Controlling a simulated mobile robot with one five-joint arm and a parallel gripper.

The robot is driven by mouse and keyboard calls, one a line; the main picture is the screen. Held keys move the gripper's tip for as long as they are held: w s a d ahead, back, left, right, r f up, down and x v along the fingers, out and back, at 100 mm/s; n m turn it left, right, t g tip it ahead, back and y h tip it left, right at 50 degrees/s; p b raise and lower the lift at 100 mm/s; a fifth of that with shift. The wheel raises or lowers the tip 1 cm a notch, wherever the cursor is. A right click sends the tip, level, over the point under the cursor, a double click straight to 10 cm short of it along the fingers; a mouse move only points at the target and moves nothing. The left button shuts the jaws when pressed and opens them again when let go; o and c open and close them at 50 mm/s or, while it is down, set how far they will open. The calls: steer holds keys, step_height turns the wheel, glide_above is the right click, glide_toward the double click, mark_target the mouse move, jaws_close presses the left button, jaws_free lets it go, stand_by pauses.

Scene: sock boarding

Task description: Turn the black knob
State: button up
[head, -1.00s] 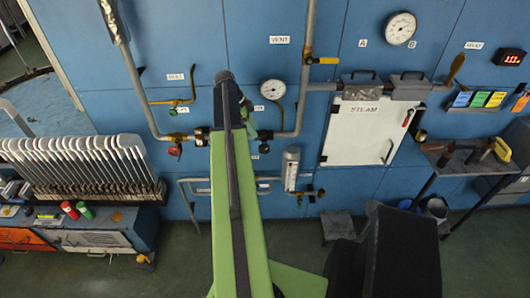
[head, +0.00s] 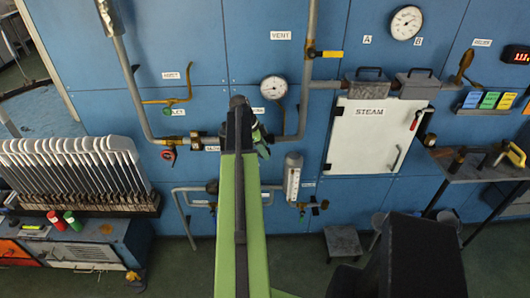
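My green and black arm reaches up the middle of the head view to the blue panel wall. Its end, with my gripper (head: 258,134), is at the pipes below the round gauge. The arm hides most of the gripper, and I cannot see whether its fingers are apart or together. I cannot make out a black knob with certainty. A dark round fitting (head: 212,187) shows just left of the arm on the lower pipe. Anything directly behind the arm is hidden.
Pipes carry a red-tagged valve (head: 169,154) and a yellow lever (head: 328,54). A gauge (head: 273,88) sits above the arm's end. The white STEAM door (head: 362,135) is shut. A rack of white boards (head: 75,165) stands left, a dark workbench (head: 470,168) right.

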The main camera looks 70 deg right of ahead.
jaws_close()
steer(key=shift+w+d, duration=0.1)
steer(key=shift+d, duration=0.05)
